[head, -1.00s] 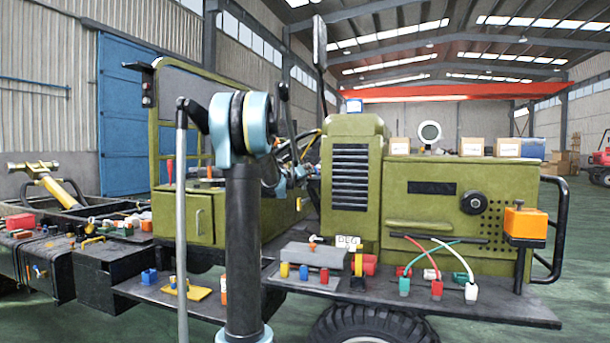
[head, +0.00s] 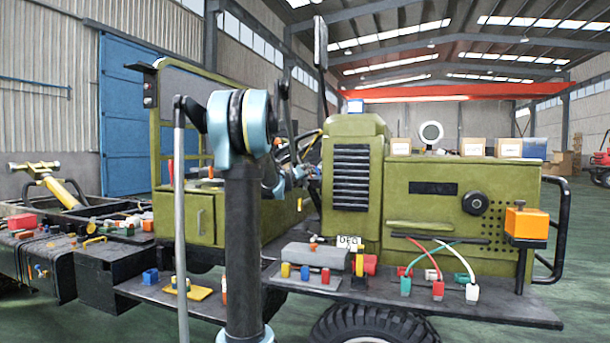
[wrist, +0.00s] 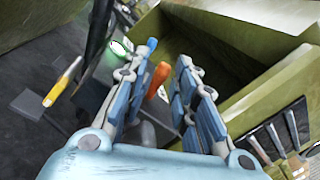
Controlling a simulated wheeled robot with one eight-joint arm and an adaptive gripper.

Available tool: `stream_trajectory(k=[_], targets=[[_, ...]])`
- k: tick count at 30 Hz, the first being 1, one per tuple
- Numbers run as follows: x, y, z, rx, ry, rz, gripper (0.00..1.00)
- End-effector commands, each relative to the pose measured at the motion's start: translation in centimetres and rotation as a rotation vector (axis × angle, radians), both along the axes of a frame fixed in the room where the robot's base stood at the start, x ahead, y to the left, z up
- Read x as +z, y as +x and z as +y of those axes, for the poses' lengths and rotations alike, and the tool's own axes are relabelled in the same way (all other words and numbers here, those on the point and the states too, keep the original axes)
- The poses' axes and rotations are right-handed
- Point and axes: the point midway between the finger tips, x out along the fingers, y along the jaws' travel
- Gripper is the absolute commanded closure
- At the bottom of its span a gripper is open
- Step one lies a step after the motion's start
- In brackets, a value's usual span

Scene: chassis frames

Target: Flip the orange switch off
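An orange lever-like piece (wrist: 158,80), which may be the orange switch, shows between the fingers of my gripper (wrist: 160,66) in the wrist view. The fingers stand apart with blue pads, one on each side of it in the picture. I cannot tell whether they touch it or how far beyond the tips it lies. In the head view my gripper (head: 287,180) is mostly hidden behind my arm, beside the olive cabinet, and the lever cannot be made out there.
A blue-tipped piece (wrist: 151,44) and a yellow-orange handle (wrist: 57,91) are near in the wrist view. Olive panel walls (wrist: 267,92) rise at right. The head view shows a shelf (head: 440,307) with coloured connectors and an orange box (head: 526,222) at the right.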

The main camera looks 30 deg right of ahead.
Motion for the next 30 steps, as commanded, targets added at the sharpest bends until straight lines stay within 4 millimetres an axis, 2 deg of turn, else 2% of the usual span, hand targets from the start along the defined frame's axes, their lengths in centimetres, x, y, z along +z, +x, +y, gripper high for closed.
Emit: stream_trajectory(k=[4, 12, 18, 30], targets=[[-0.4, -1.3, 2.0, 0.003, 0.002, -0.001, 0.64], [-0.6, -2.9, 4.4, 0.001, 0.0, 0.001, 0.64], [-0.7, -3.4, 5.0, -0.001, 0.0, 0.001, 0.64], [-0.7, -3.4, 5.0, -0.002, -0.001, 0.001, 0.64]])
